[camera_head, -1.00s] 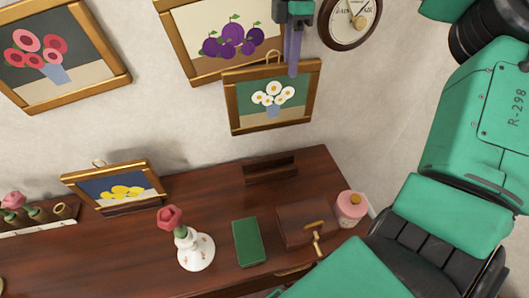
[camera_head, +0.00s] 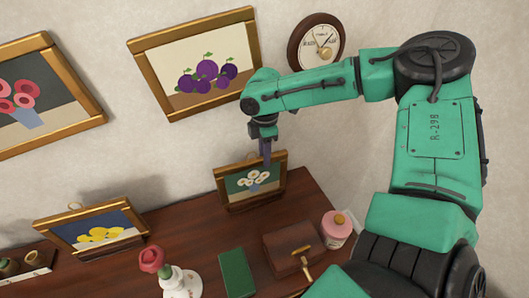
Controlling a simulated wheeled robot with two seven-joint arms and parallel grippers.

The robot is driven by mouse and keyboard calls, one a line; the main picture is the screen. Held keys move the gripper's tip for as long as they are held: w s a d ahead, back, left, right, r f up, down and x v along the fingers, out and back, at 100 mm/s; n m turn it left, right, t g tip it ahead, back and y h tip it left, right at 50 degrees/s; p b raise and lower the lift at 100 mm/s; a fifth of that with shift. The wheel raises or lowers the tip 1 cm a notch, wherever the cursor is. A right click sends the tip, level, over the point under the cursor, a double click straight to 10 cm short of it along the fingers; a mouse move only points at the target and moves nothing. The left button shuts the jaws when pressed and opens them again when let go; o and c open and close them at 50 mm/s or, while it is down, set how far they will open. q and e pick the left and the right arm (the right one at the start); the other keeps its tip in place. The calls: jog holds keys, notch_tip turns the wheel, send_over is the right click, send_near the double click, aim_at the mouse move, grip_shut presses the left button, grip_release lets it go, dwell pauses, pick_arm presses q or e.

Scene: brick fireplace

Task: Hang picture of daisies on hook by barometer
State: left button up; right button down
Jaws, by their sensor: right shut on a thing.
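The picture of daisies (camera_head: 243,184), white flowers on green in a gold frame, is low at the back of the wooden table, leaning slightly. A dark wooden stand was behind this spot; I cannot tell whether the frame rests on it. My right gripper (camera_head: 266,158) points down at the picture's top edge and is shut on it; the fingers cover part of that edge. The round barometer (camera_head: 303,52) hangs on the wall at the upper middle, above and right of the picture. I see no bare hook beside it; my right forearm covers the wall just below. My left gripper is out of view.
A plum picture (camera_head: 160,70) and a pink-flower picture (camera_head: 50,82) hang on the wall. On the table (camera_head: 190,240) are a lemon picture (camera_head: 85,236), a vase with a red flower (camera_head: 178,282), a green book (camera_head: 237,272), a brown box (camera_head: 290,245) and a pink jar (camera_head: 336,232).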

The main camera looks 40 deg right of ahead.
jog(key=shift+f, duration=0.1)
jog(key=c, duration=0.7)
grip_release()
jog(key=shift+f+b, duration=0.2)
jog(key=shift+b, duration=0.35)
jog(key=shift+r+b, duration=0.2)
jog(key=shift+b, duration=0.1)
notch_tip(320, 180, up, 14)
jog(key=shift+s+r+b, duration=0.15)
jog(key=shift+r+b, duration=0.05)
jog(key=shift+b, duration=0.25)
